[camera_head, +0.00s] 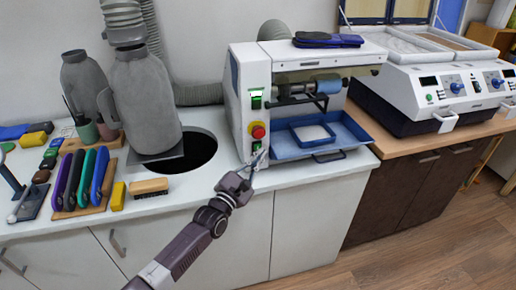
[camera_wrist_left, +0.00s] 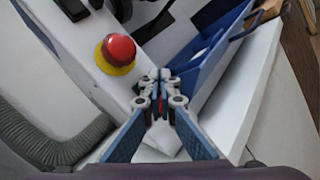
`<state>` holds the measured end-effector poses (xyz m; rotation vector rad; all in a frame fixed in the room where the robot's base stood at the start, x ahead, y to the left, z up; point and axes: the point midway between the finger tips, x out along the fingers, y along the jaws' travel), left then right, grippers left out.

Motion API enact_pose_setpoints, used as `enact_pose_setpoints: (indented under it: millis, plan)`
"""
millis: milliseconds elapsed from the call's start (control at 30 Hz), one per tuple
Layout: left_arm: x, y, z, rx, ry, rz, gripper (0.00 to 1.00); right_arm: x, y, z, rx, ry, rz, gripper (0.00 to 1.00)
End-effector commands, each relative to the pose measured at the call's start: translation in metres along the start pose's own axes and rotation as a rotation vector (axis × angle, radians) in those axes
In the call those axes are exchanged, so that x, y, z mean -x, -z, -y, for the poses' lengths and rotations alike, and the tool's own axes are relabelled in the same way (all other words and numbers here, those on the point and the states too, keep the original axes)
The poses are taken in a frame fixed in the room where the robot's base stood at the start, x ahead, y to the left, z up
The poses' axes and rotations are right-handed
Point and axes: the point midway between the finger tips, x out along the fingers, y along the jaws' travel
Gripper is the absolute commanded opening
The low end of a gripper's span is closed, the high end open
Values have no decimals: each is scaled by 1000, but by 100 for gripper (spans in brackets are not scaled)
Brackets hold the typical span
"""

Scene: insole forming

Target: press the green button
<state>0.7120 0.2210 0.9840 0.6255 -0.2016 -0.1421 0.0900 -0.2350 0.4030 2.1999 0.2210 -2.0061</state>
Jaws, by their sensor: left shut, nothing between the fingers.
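The white machine (camera_head: 250,75) stands on the counter, with a column of controls on its front left face. A small green button (camera_head: 256,147) shows low on that face, just under the red emergency knob (camera_head: 257,130) with its yellow ring. A green switch (camera_head: 256,102) sits higher up. My left gripper (camera_head: 259,160) is shut and empty, its tips close to the lower green button; I cannot tell whether they touch it. In the left wrist view the closed fingertips (camera_wrist_left: 160,76) are right of and below the red knob (camera_wrist_left: 118,48), and the green button is hidden. My right gripper is not seen.
A round hole (camera_head: 205,150) and a brush (camera_head: 148,187) are on the counter to the left, beside several coloured tools. Another white machine (camera_head: 430,85) stands at the right.

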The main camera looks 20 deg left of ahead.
Motion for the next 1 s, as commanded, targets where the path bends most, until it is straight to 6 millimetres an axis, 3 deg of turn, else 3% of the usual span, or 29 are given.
enact_pose_setpoints:
  millis: [1000]
  plan:
    - [-9,6,-7,-1,0,1,0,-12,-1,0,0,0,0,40]
